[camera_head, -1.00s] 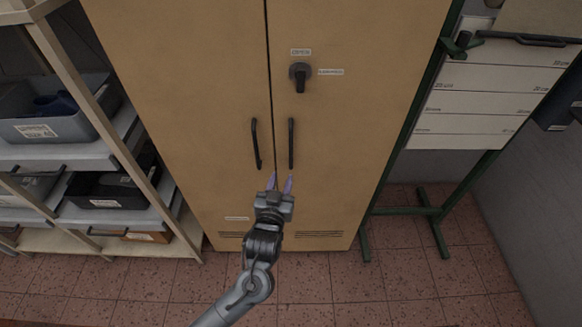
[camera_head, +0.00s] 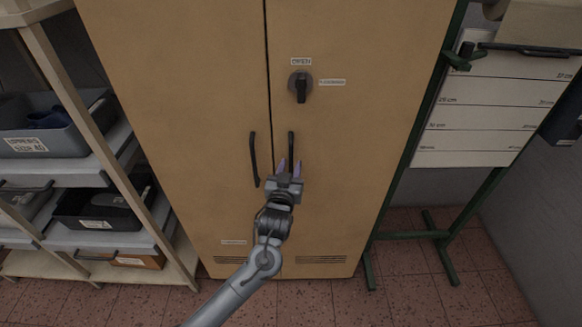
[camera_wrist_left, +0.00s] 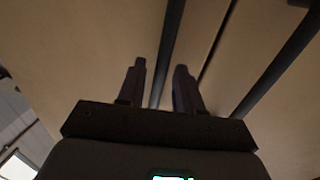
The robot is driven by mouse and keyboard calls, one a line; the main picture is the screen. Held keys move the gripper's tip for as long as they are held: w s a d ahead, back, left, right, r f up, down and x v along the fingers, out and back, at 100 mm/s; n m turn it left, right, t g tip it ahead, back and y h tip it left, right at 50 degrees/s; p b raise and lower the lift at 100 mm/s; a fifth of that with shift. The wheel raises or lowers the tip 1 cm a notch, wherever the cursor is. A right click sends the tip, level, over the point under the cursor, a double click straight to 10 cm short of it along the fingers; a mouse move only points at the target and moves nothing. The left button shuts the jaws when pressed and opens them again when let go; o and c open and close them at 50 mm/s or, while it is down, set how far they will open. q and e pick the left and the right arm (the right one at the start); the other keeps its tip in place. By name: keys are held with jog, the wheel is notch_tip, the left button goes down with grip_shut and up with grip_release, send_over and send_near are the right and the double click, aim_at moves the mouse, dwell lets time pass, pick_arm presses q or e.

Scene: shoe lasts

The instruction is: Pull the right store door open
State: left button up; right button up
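The tan store cabinet has a left door (camera_head: 180,120) and a right door (camera_head: 350,150), which stand shut with a thin dark seam between them. The right door's black upright handle (camera_head: 291,142) stands just right of the seam. My left gripper (camera_head: 289,166) is at its lower part, fingers pointing at the door. In the left wrist view the open fingers (camera_wrist_left: 160,85) stand on either side of a dark handle bar (camera_wrist_left: 167,45), with a gap between them. Contact cannot be told. The black knob (camera_head: 300,86) above points down. My right gripper is out of view.
The left door's handle (camera_head: 254,160) is close beside my gripper. A shelf rack with grey bins (camera_head: 60,150) stands left of the cabinet. A green-framed measuring board (camera_head: 490,110) stands at the right. Tiled floor (camera_head: 330,300) in front looks clear.

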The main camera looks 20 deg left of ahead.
pick_arm(q)
jog(key=shift+w+a, duration=0.15)
jog(key=shift+w, duration=0.65)
grip_shut()
